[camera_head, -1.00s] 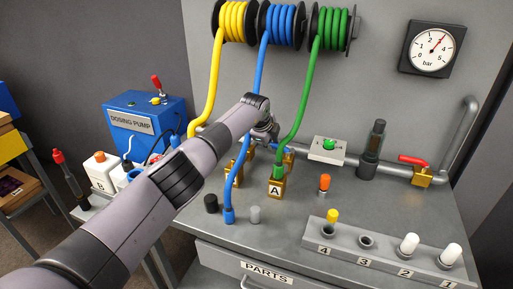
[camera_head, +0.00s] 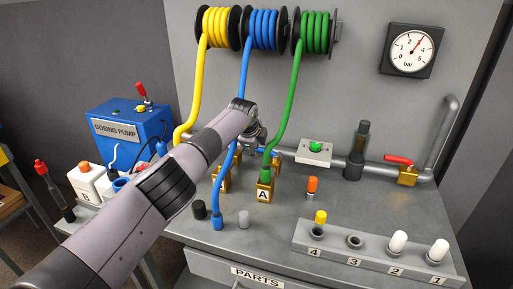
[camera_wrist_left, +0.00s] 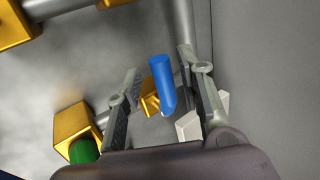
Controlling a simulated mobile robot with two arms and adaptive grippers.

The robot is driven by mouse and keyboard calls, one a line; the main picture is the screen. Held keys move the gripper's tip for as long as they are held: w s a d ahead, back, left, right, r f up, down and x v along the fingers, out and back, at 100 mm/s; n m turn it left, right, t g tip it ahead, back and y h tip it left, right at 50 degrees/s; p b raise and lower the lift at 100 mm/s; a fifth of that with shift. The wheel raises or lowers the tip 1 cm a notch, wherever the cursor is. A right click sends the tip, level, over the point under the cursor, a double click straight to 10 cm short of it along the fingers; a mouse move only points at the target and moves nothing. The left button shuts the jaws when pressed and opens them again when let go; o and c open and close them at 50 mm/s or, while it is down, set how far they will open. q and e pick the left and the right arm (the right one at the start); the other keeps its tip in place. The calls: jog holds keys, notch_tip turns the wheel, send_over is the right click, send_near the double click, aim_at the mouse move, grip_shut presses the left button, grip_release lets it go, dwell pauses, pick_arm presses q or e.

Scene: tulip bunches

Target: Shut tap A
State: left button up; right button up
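A brass block labelled A (camera_head: 264,191) stands on the bench with the green hose (camera_head: 283,115) plugged into its top. Behind it a blue tap lever (camera_head: 276,155) shows partly. In the left wrist view the blue lever (camera_wrist_left: 162,86) stands between the fingers of my left gripper (camera_wrist_left: 159,62), above a small brass tap body (camera_wrist_left: 149,103). The fingers are apart, with gaps to the lever on both sides. My right gripper is not in view.
A red-handled valve (camera_head: 400,160) sits on the pipe at right. A numbered rack (camera_head: 375,258) occupies the front right. A gauge (camera_head: 411,50) hangs on the wall.

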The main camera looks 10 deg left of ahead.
pick_arm(q)
jog(key=shift+r, duration=0.1)
jog(key=v, duration=1.1)
jog(key=shift+s+r, duration=0.25)
jog(key=shift+r, duration=0.1)
